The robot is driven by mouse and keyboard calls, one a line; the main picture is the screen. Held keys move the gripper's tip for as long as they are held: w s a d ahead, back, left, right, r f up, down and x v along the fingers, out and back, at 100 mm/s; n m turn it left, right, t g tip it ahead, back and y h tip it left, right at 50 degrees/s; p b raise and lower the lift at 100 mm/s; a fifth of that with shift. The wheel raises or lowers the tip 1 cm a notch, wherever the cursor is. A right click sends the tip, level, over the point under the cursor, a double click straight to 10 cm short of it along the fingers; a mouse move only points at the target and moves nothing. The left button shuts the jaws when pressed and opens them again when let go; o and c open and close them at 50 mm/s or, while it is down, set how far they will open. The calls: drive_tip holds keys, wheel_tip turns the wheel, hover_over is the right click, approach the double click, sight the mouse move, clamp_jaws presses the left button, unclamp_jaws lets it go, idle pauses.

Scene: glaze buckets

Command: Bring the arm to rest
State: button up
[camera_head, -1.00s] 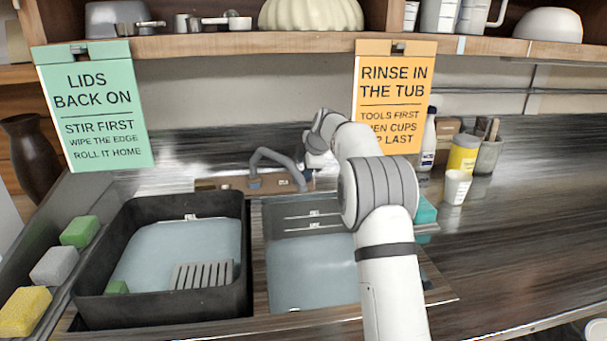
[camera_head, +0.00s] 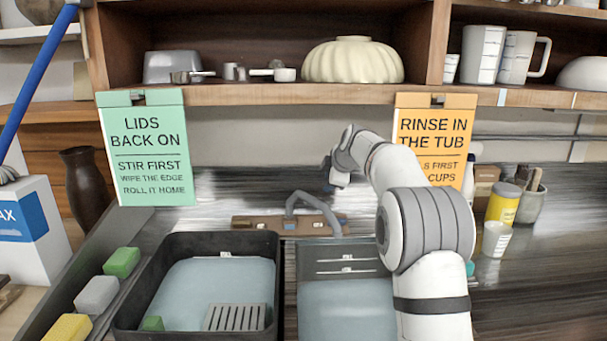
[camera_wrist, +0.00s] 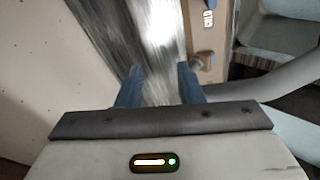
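My arm (camera_head: 433,280) is white with grey joint bands. It rises from the bottom right and bends over toward the back of the sink. My gripper (camera_head: 331,174) hangs in the air near the grey faucet (camera_head: 318,203), mostly small and dark in the head view. In the wrist view, my gripper (camera_wrist: 160,82) shows two blue-grey fingers standing apart, with nothing between them. A bare metallic surface lies beyond the fingers.
A black tub (camera_head: 127,318) and a second basin (camera_head: 345,310) lie below the arm. Sponges (camera_head: 97,294) line the left edge. A yellow jar (camera_head: 503,203) and white cup (camera_head: 495,239) stand right of the arm. A shelf (camera_head: 300,94) and hanging orange sign (camera_head: 434,125) are behind.

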drive_tip(key=s+m, duration=0.1)
drive_tip(key=s, duration=0.2)
drive_tip(key=s+r+m+g, duration=0.1)
drive_tip(key=s, duration=0.3)
drive_tip(key=s+r+m+p, duration=0.1)
drive_tip(key=s+m, duration=0.1)
drive_tip(key=s, duration=0.2)
drive_tip(key=shift+s+d+h, duration=0.2)
drive_tip(key=shift+d+h, duration=0.05)
drive_tip(key=shift+h, duration=0.05)
drive_tip(key=s+d+f+m+g, duration=0.1)
drive_tip(key=s+f+m, duration=0.2)
drive_tip(key=s, duration=1)
drive_tip(key=s+d+f+m+g+h+p, duration=0.1)
drive_tip(key=s+f+m, duration=0.3)
drive_tip(key=s, duration=0.9)
drive_tip(key=s+d+f+m+g+h+p, duration=0.1)
drive_tip(key=s+f+m, duration=0.3)
drive_tip(key=s, duration=1)
drive_tip(key=shift+d+m+g, duration=0.3)
drive_tip(key=shift+m+g, duration=0.6)
drive_tip(key=shift+m, duration=0.1)
drive_tip(key=shift+a, duration=0.1)
idle(1.5)
